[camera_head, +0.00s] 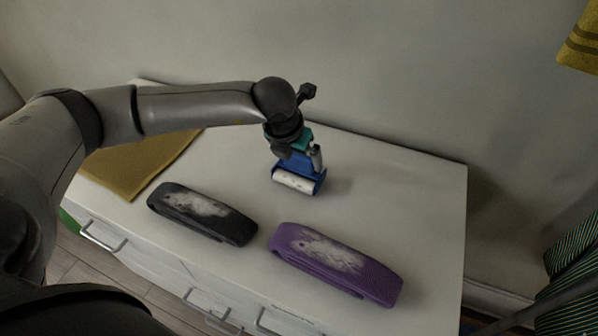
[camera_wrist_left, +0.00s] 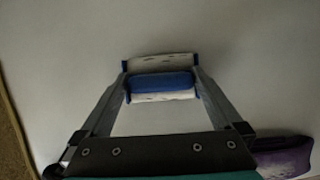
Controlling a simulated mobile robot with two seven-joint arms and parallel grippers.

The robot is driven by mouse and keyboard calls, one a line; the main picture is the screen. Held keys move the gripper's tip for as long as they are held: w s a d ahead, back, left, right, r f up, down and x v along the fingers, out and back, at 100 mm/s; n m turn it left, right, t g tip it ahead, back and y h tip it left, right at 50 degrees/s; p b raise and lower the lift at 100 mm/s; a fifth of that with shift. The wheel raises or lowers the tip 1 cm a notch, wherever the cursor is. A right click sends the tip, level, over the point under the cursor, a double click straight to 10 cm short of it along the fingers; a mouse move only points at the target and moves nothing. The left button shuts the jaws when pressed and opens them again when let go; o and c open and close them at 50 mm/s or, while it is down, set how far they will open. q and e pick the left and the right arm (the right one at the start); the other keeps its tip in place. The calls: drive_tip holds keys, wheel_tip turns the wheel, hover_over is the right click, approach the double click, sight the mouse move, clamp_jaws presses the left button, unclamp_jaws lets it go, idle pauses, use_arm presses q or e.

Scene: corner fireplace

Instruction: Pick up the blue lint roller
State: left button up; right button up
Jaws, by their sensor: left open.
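The blue lint roller (camera_head: 299,179) has a blue body and a white roll, and sits on the white dresser top near the back. My left gripper (camera_head: 302,162) is right over it, pointing down, and partly hides it in the head view. In the left wrist view, the lint roller (camera_wrist_left: 161,83) lies between the tips of my left gripper (camera_wrist_left: 160,76), whose two fingers are spread on either side of it. The fingers are very near its ends; I cannot tell whether they touch. My right gripper is not in view.
A black ribbed object (camera_head: 203,214) and a purple one (camera_head: 335,264) lie on the white dresser (camera_head: 420,190) in front of the roller. A mustard cloth (camera_head: 140,165) covers the left part. The wall stands close behind. The right part of the top is clear.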

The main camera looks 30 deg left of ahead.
use_arm(q)
drive_tip(key=shift+w+f, duration=0.1)
drive_tip(key=shift+f, duration=0.1)
drive_tip(key=c, duration=1.1)
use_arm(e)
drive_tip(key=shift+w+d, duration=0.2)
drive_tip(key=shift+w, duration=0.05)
use_arm(q)
drive_tip(key=shift+r, duration=0.15)
drive_tip(key=shift+r, duration=0.6)
wheel_tip(320, 180, up, 19)
drive_tip(key=p, duration=0.3)
drive_tip(key=shift+f, duration=0.15)
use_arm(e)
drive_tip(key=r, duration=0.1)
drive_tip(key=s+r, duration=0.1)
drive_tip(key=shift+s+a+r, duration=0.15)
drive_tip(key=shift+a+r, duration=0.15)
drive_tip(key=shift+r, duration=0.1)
